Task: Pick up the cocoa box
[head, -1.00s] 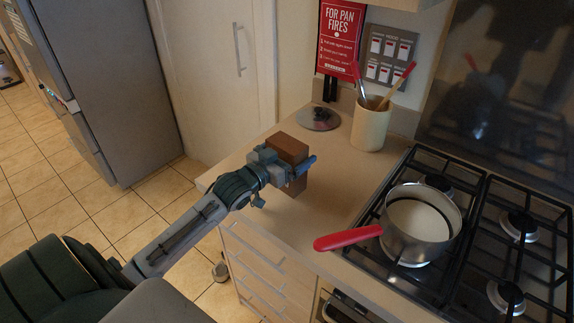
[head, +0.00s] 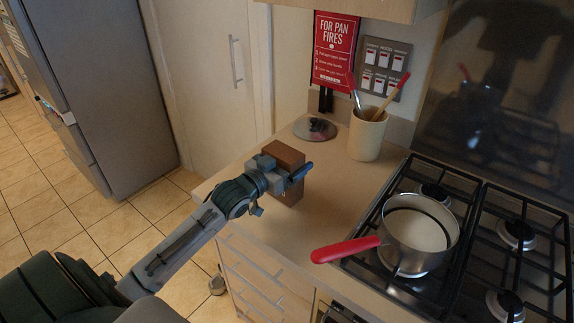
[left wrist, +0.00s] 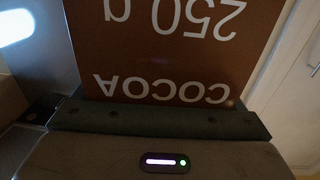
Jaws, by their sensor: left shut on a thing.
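The cocoa box (head: 285,153) is a brown upright box near the left edge of the counter. My left gripper (head: 283,176) is shut on it, with its fingers on either side of the box. In the left wrist view the box (left wrist: 170,50) fills the space beyond the gripper (left wrist: 160,118), and its COCOA and 250 g lettering shows upside down. My right gripper is not in view.
A pot (head: 418,235) of white liquid stands on the gas hob (head: 485,240), its red handle (head: 345,250) reaching over the counter (head: 300,225). A utensil holder (head: 367,137) and a lid (head: 314,130) stand behind the box. A fridge (head: 105,85) is at the left.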

